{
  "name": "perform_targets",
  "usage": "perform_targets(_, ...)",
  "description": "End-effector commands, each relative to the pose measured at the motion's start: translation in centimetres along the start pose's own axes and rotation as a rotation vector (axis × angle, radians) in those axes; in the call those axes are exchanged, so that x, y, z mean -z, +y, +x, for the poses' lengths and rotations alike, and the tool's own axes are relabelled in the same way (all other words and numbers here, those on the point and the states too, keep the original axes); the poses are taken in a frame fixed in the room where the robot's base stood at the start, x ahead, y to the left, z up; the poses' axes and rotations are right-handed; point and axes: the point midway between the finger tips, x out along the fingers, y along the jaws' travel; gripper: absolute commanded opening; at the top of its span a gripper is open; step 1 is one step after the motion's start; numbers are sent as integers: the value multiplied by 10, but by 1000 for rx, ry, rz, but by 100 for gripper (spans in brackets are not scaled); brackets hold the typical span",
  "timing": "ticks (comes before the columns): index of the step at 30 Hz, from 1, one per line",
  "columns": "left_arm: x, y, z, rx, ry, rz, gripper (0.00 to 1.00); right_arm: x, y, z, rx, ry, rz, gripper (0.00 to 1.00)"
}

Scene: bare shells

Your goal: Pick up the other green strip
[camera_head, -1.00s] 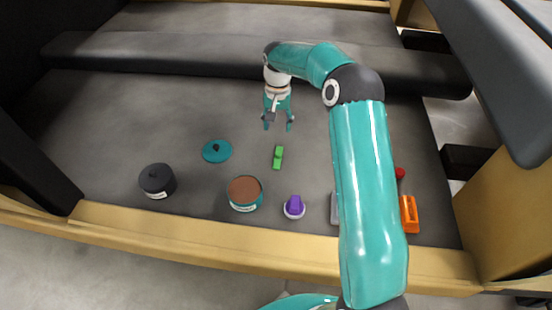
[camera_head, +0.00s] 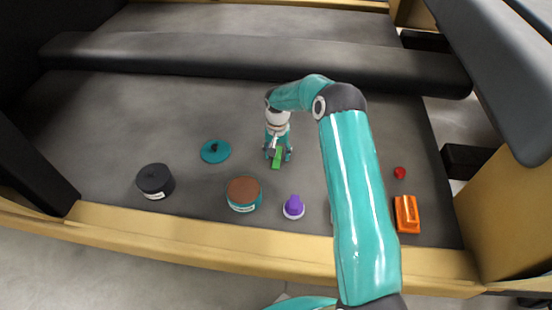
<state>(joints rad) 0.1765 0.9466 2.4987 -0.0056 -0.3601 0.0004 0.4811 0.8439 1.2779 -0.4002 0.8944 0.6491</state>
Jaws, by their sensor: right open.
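A green strip (camera_head: 277,158) lies on the grey surface near the middle of the head view. My right gripper (camera_head: 278,155) is over the strip, with its open fingers to the left and right of it. I cannot tell whether the fingers touch it. Part of the strip's far end is hidden by the gripper. I see no second green strip. My left gripper is not in view.
A teal lid (camera_head: 215,151), a black pot (camera_head: 155,181), a teal jar with a brown top (camera_head: 243,194) and a purple-topped piece (camera_head: 293,207) stand around. An orange block (camera_head: 407,214) and a red piece (camera_head: 400,173) lie right. A wooden edge (camera_head: 200,231) runs along the front.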

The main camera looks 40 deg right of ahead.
Motion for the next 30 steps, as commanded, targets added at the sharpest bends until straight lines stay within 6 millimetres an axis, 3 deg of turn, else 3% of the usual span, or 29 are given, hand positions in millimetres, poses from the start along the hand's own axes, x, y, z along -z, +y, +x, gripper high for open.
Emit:
perform_targets(7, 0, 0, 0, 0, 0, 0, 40, 0, 0, 3, 0, 1, 1, 56)
perform_targets(15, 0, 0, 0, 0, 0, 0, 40, 0, 0, 3, 1, 1, 1, 13)
perform_targets(26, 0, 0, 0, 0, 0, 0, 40, 0, 0, 1, 1, 2, 1, 12)
perform_targets(30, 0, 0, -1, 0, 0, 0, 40, 1, -1, -10, 2, 4, 1, 12)
